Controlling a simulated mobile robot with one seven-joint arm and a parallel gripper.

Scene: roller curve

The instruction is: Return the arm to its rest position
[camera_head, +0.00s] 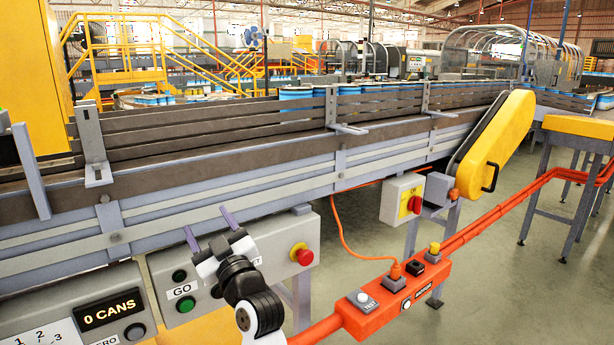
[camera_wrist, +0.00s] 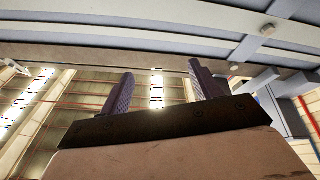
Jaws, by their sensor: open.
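My gripper (camera_head: 210,229) is in the head view at the lower left, in front of the conveyor's grey side and just above the GO control box (camera_head: 181,275). Its two purple fingers are apart with nothing between them, and they point up toward the conveyor side. In the wrist view my gripper (camera_wrist: 159,82) also shows two separated fingers, with the underside of the conveyor (camera_wrist: 200,30) above them and the roof beyond. My arm reaches up from the bottom of the head view.
The conveyor (camera_head: 230,190) crosses the view. A red stop button (camera_head: 303,254) sits right of my gripper. An orange rail carries a switch box (camera_head: 390,295); an orange cable runs up from it. A yellow-red switch (camera_head: 404,200) hangs below the conveyor. Open floor (camera_head: 510,270) lies right.

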